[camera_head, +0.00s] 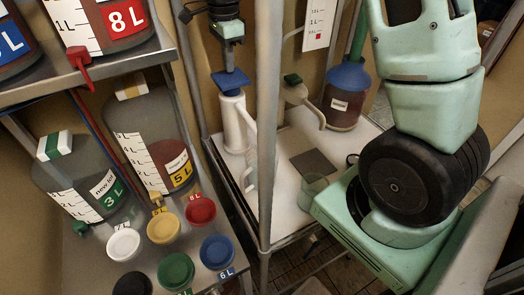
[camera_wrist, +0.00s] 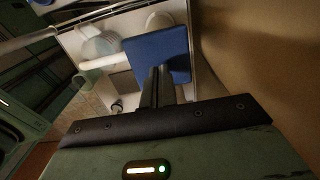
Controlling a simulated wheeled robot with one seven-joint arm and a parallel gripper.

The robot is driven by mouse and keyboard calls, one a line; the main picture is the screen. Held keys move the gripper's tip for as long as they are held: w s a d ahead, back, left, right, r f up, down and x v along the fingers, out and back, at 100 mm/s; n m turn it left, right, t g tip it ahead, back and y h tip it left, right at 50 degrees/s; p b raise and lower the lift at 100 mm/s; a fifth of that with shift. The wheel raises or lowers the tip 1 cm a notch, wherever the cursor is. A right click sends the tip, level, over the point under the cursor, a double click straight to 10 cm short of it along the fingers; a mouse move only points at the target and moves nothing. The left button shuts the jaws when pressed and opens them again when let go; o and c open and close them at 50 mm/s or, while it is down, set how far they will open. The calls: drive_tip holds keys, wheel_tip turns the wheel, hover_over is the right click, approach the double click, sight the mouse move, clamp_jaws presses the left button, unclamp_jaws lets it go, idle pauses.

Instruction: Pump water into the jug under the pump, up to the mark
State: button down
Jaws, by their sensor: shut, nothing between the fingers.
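The pump is a white upright body (camera_head: 233,128) with a flat blue pad (camera_head: 223,82) on top, standing on the white table. The blue pad fills the middle of the wrist view (camera_wrist: 158,50). My gripper (camera_head: 229,68) points down at the pad with its fingers shut and empty; its tips are at or just above it, and contact cannot be told. A translucent greenish vessel (camera_wrist: 89,78) shows near the spout in the wrist view. No water level or mark is readable.
A metal post (camera_head: 267,110) stands before the table. Marked vessels and coloured lids crowd the left shelves.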

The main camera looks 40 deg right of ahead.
sight(230, 76)
drive_tip(key=shift+f, duration=0.2)
idle(0.4)
drive_tip(key=shift+f+b, duration=1.4)
drive_tip(key=shift+f, duration=0.75)
drive_tip(key=shift+r+p, duration=1.95)
drive_tip(key=shift+r, duration=0.45)
drive_tip(key=shift+f, duration=0.2)
